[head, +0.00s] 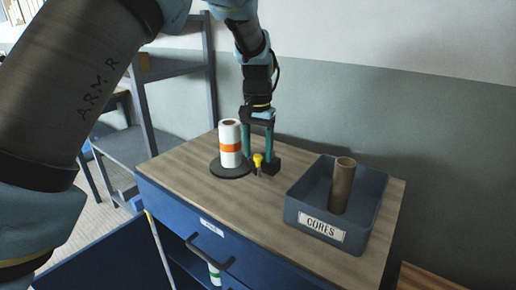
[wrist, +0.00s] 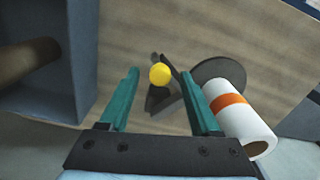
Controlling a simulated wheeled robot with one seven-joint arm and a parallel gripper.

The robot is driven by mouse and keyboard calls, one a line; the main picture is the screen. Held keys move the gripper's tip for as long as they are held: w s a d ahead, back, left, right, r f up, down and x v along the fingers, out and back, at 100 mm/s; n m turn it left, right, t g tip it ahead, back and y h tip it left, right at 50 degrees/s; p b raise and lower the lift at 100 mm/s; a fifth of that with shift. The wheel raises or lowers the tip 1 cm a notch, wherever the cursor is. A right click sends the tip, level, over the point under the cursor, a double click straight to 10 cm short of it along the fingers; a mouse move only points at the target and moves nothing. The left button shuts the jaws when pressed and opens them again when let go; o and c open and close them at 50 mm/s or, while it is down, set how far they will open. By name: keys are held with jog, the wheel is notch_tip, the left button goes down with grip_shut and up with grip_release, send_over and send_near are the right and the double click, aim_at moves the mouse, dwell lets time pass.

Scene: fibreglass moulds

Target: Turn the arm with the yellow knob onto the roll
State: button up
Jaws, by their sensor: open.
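The white roll (head: 230,146) with an orange band stands upright on a dark round base (head: 229,171) on the cabinet top. It also shows in the wrist view (wrist: 250,128), at the right. The yellow knob (head: 257,159) sits at the end of a dark arm beside the roll. In the wrist view the knob (wrist: 160,74) lies between my two green fingers, near their tips, and the dark arm (wrist: 172,66) runs past it towards the base. My gripper (head: 262,163) is open, pointing down beside the roll. I cannot tell whether a finger touches the knob.
A blue-grey bin (head: 315,226) labelled CORES holds an upright brown tube (head: 342,186) at the right. The wooden top (head: 190,180) is clear at the front left. A shelf rack (head: 175,70) stands behind.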

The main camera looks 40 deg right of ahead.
jog(key=shift+f, duration=0.2)
grip_shut()
dwell(0.5)
dwell(0.9)
